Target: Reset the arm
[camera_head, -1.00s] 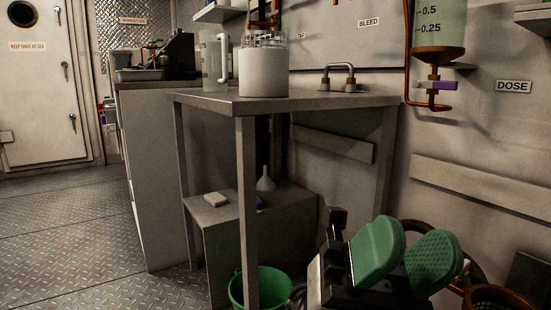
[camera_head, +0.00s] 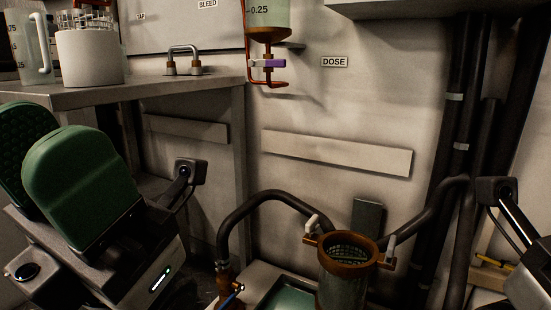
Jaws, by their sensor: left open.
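My left gripper (camera_head: 52,165) is at the left of the head view, with two large green ribbed pads raised in front of the workbench. The pads stand apart and I see nothing held between them. Its dark body with a lit status strip hangs below the pads. My right gripper's fingers do not show.
The metal workbench (camera_head: 190,86) at upper left carries a jug (camera_head: 32,50) and a white pot (camera_head: 90,58) of glass tubes. A dosing cylinder (camera_head: 268,14) with a purple valve hangs on the wall. A brown-rimmed strainer vessel (camera_head: 343,285) and black hose (camera_head: 262,198) stand low centre.

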